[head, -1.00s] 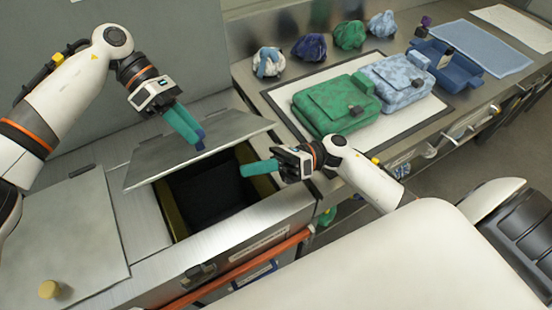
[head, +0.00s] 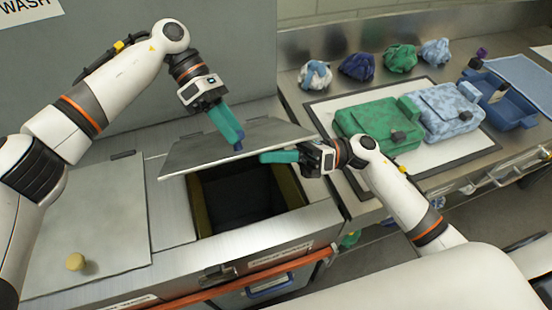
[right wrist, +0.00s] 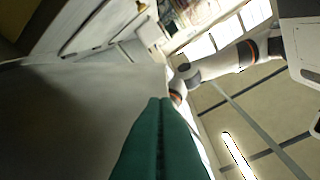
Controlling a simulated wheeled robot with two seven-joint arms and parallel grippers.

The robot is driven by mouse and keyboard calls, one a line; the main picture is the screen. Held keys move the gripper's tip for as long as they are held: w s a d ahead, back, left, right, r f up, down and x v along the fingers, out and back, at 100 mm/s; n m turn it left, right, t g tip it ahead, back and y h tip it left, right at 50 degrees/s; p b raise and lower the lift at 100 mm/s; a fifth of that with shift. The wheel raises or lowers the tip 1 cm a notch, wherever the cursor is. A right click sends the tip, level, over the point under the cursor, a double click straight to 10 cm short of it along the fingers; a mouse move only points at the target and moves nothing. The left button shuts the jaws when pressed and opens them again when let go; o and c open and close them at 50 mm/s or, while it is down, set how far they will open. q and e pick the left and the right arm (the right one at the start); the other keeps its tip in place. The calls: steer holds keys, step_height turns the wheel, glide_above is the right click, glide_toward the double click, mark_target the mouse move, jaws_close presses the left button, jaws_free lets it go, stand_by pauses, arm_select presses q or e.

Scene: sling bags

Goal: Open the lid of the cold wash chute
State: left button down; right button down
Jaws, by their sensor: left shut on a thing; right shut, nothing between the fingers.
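The cold wash chute's lid (head: 205,153) is a grey metal plate, raised and tilted above a dark square opening (head: 240,195) with yellowish inner walls. My left gripper (head: 238,143) is shut on the small blue knob (head: 239,148) on top of the lid. My right gripper (head: 264,157) is shut and empty. Its green fingers lie at the lid's front edge, over the opening; contact cannot be told. In the right wrist view its closed fingers (right wrist: 160,110) point beside a broad grey surface, apparently the lid's underside.
A second, closed lid (head: 100,220) with a yellow knob (head: 75,262) is at the left. An orange rail (head: 215,292) runs along the front. On the right counter, a green bag (head: 375,130) and a light-blue bag (head: 445,110) lie on a bordered mat, with several bundled cloths behind.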

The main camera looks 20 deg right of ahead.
arm_select(q)
steer(key=shift+s+d+f, duration=0.1)
steer(key=shift+s+f, duration=0.2)
steer(key=shift+f, duration=0.05)
arm_select(e)
steer(key=shift+w+r, duration=0.35)
steer(key=shift+r, duration=0.35)
arm_select(q)
steer(key=c, duration=1.2)
jaws_free()
steer(key=shift+o, duration=1)
steer(key=shift+w, duration=0.1)
arm_select(e)
steer(key=shift+w+f, duration=0.1)
steer(key=shift+d, duration=0.1)
arm_select(q)
steer(key=shift+r, duration=0.1)
